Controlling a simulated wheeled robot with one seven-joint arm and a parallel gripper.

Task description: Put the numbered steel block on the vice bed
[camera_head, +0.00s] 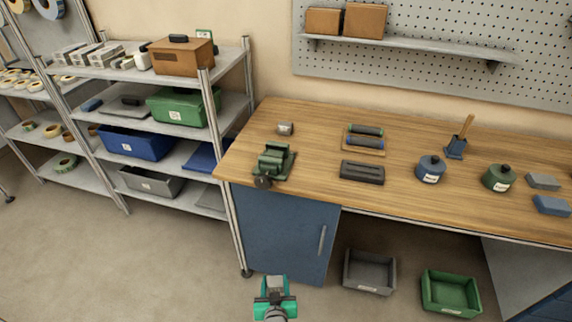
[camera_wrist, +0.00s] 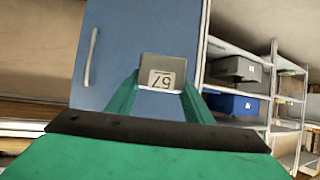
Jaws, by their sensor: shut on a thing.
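My gripper (camera_head: 275,284) is low in front of the blue cabinet, below the workbench top. In the wrist view its green fingers (camera_wrist: 158,98) are shut on a grey steel block (camera_wrist: 160,64) with a pale number label that appears upside down. In the head view the held block is small and hard to make out. The dark green vice (camera_head: 273,160) stands at the left end of the wooden bench, well above and beyond my gripper. Its bed shows no block on it, though detail is small.
A small grey block-like thing (camera_head: 285,128) sits behind the vice on the bench (camera_head: 310,155). A dark tray (camera_head: 362,172) and two canisters (camera_head: 431,172) stand to the right. The cabinet (camera_head: 280,232) is below the vice. Shelving (camera_head: 205,130) is left; bins (camera_head: 370,272) are on the floor.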

